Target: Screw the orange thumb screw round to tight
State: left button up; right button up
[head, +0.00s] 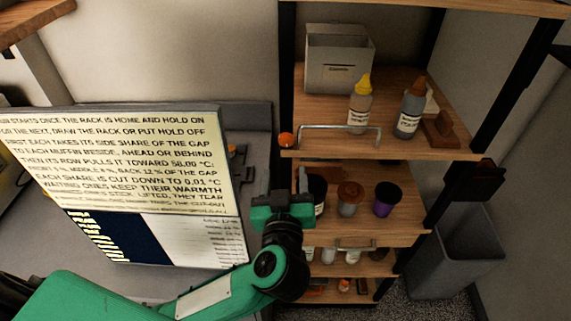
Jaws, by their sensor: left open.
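A round orange knob (286,140), which looks like the thumb screw, sits at the left front corner of the upper wooden shelf (430,148), beside a metal bar handle (340,128). How tight it is cannot be told from here. My left gripper (288,190), on a green arm coming in from the lower left, is open below the knob, in front of the shelf's left side. It is apart from the knob in the picture. Its fingers are small and partly hard to make out. My right gripper is not in view.
A large sign with text (110,165) stands left of my gripper. The upper shelf holds a grey box (338,60), a yellow-capped bottle (360,105) and a grey bottle (409,110). Cups (386,200) stand on the shelf below. A grey bin (460,255) is at right.

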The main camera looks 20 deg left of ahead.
pick_arm(q)
jog(key=shift+b+v, duration=0.45)
jog(key=shift+v, duration=1.75)
